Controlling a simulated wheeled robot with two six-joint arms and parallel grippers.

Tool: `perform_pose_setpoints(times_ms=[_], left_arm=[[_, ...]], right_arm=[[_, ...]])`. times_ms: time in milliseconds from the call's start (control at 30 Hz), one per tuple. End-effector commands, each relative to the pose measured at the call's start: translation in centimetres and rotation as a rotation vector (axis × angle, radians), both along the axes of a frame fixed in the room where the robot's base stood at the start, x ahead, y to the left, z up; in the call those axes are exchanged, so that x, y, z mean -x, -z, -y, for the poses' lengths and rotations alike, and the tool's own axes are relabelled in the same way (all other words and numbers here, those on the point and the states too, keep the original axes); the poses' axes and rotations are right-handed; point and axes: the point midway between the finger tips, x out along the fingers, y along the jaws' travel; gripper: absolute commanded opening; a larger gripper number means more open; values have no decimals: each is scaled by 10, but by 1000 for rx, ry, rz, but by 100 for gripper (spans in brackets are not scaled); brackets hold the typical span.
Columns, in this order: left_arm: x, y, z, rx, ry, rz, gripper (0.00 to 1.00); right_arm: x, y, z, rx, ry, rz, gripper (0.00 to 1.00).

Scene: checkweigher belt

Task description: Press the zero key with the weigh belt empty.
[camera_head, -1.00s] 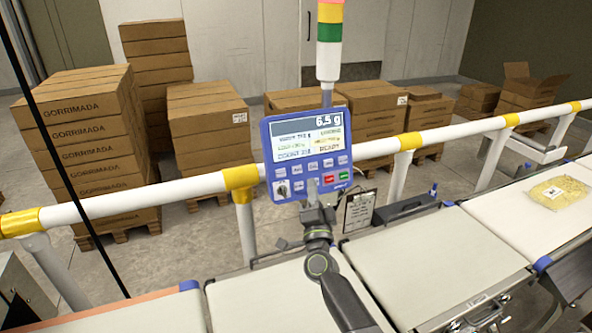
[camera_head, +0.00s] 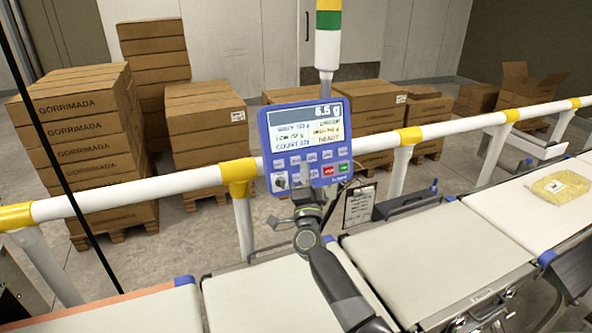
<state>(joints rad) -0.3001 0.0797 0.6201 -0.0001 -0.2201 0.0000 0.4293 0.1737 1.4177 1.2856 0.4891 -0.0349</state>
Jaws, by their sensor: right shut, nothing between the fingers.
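The blue control panel (camera_head: 306,147) is mounted at the rail, facing me. Its screen (camera_head: 307,131) reads 6.5 g. Below the screen are rows of small keys, with one red and one green key at lower right; the key labels are too small to read. My right gripper (camera_head: 305,188) is shut and empty, at the panel's lower edge in front of the bottom row of keys. I cannot tell whether it touches a key. The belt section (camera_head: 402,262) right of my arm is bare. My left gripper is not in view.
A yellow bag (camera_head: 558,187) lies on the belt at the far right. A clipboard (camera_head: 359,205) hangs just right of my gripper. A white rail with yellow joints (camera_head: 238,170) runs behind the belts. Stacked cartons (camera_head: 85,140) stand beyond it.

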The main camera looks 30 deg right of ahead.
Motion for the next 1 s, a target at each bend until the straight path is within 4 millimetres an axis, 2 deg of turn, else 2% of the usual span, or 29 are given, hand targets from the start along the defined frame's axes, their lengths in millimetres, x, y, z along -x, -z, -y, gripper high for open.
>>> perform_pose_setpoints(times_ms=[33, 333, 1000], left_arm=[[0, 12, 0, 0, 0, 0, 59], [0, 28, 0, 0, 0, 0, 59], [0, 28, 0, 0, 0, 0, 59]], right_arm=[[-7, 6, 1, 2, 1, 2, 0], [-32, 10, 3, 1, 0, 0, 0], [-35, 10, 3, 0, 0, 0, 0]])
